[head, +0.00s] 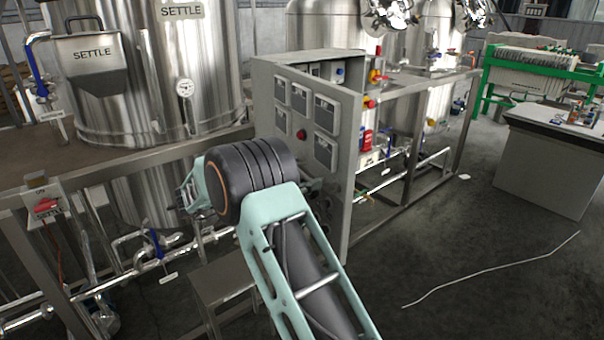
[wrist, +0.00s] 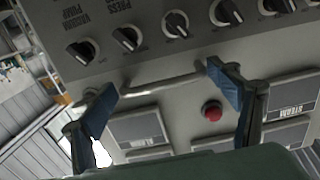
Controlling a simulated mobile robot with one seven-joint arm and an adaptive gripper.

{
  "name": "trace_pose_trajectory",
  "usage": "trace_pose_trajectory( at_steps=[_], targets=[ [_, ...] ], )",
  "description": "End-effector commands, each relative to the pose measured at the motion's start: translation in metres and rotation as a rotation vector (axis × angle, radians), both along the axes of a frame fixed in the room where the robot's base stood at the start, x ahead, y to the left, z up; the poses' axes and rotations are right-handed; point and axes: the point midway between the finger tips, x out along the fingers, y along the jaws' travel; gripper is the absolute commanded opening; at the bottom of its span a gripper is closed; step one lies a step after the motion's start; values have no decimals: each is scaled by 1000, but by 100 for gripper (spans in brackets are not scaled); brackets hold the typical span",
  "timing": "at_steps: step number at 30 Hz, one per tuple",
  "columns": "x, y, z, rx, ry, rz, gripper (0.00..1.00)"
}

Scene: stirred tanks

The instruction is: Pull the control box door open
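The control box (head: 346,150) is a grey cabinet in the middle of the head view. In the wrist view the panel appears upside down, with a row of black knobs (wrist: 176,24) at the top and the red button (wrist: 212,111) lower down. A pale bar handle (wrist: 163,87) runs across the panel. My gripper (wrist: 158,93) is open, its blue fingers apart near the two ends of the bar. Contact is unclear.
A steel frame with pipes (head: 425,165) stands right of the box. A steel SETTLE tank (head: 150,75) stands to the left, with pipes and a small metal stand (head: 225,285) below.

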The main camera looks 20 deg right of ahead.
Motion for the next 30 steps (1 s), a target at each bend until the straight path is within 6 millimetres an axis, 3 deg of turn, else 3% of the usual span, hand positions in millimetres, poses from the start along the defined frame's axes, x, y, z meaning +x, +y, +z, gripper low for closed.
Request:
trace_pose_trajectory(
  at_steps=[8, 21, 30],
  targets=[
    [-2, 17, 0, 0, -1, 5, 82],
    [-20, 101, 0, 0, 0, 2, 82],
    [-24, 118, 0, 0, 0, -1, 82]
  ],
)
